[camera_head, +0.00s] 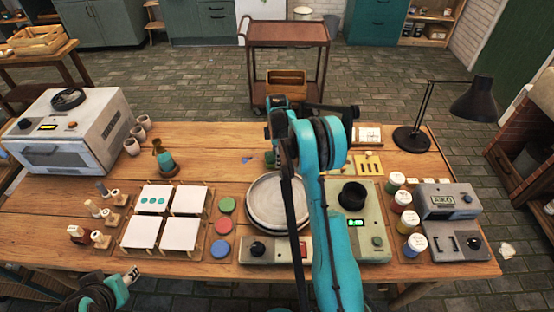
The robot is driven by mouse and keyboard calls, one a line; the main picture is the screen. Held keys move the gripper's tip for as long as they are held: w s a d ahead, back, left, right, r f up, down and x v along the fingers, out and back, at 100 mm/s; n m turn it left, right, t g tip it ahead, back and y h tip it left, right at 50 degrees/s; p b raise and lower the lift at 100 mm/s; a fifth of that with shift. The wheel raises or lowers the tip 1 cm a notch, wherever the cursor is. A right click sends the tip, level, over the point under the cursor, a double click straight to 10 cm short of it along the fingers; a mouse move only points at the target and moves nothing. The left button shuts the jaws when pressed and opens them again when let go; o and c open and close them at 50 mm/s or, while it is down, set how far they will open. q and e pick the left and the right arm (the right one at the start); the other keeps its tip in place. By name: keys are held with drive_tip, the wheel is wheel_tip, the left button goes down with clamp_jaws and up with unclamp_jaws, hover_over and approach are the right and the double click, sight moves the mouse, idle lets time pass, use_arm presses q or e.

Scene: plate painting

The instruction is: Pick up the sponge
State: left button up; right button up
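I cannot pick out a sponge for certain. Round pads in green (226,205), red (222,226) and blue (220,249) lie in a column left of the plate. A flat yellow piece with dark strips (368,164) lies at the back right. A pale round plate (262,205) sits mid-table, partly covered by my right arm. The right arm (335,210) reaches over the table; its fingertips are hidden behind its own links. My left gripper (131,276) is low at the table's front left edge, apart from these things; its finger opening is unclear.
White tiles (181,232) on a wooden board lie left of the pads. A bottle (164,159) and grey cups stand behind. An oven (75,130) fills the left end. Paint jars (403,201), grey devices and a black lamp (475,100) occupy the right.

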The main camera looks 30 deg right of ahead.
drive_tip(key=shift+r, duration=0.1)
wheel_tip(320, 180, up, 4)
drive_tip(key=shift+r+p, duration=0.25)
drive_tip(key=shift+p, duration=0.9)
drive_tip(key=s+d+r+p, duration=0.3)
drive_tip(key=s+d+r, duration=0.2)
drive_tip(key=s, duration=0.5)
drive_tip(key=shift+s+r, duration=0.2)
drive_tip(key=shift+r, duration=0.45)
drive_tip(key=shift+d, duration=0.1)
